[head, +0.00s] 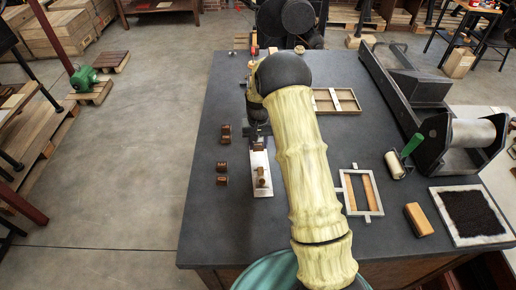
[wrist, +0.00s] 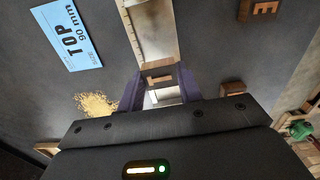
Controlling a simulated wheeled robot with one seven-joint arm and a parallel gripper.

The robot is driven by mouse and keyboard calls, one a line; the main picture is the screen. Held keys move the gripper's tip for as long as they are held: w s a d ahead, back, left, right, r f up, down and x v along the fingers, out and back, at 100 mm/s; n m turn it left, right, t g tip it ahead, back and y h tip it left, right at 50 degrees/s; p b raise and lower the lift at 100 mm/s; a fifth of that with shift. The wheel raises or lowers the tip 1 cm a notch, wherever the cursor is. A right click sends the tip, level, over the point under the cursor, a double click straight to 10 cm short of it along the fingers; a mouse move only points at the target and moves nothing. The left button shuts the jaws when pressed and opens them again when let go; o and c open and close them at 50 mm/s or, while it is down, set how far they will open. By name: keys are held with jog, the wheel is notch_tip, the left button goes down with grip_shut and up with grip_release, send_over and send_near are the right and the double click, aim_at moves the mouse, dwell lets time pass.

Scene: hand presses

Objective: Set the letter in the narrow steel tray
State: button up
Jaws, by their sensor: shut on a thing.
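The narrow steel tray (head: 261,192) lies lengthwise on the dark table, left of my arm in the head view. Brown wooden pieces (head: 260,177) sit on its near half. In the wrist view the tray (wrist: 148,35) runs from the top edge down to my gripper (wrist: 158,84). My gripper is shut on a small wooden letter (wrist: 157,78), held between its dark purple fingers in line with the tray. I cannot tell whether the letter touches the tray. In the head view my arm and hand largely hide the held letter.
Several wooden letter blocks (head: 222,167) lie left of the tray; one, an E (wrist: 264,7), shows in the wrist view. A blue ticket (wrist: 66,37) and yellowish crumbs (wrist: 97,103) lie on the tray's other side. Right of my arm are a metal frame (head: 345,192), a roller (head: 394,164) and a press (head: 430,130).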

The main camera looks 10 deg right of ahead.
aim_at(258, 150)
jog(key=shift+f+p, duration=0.55)
jog(key=shift+f, duration=1.35)
jog(key=shift+f, duration=0.1)
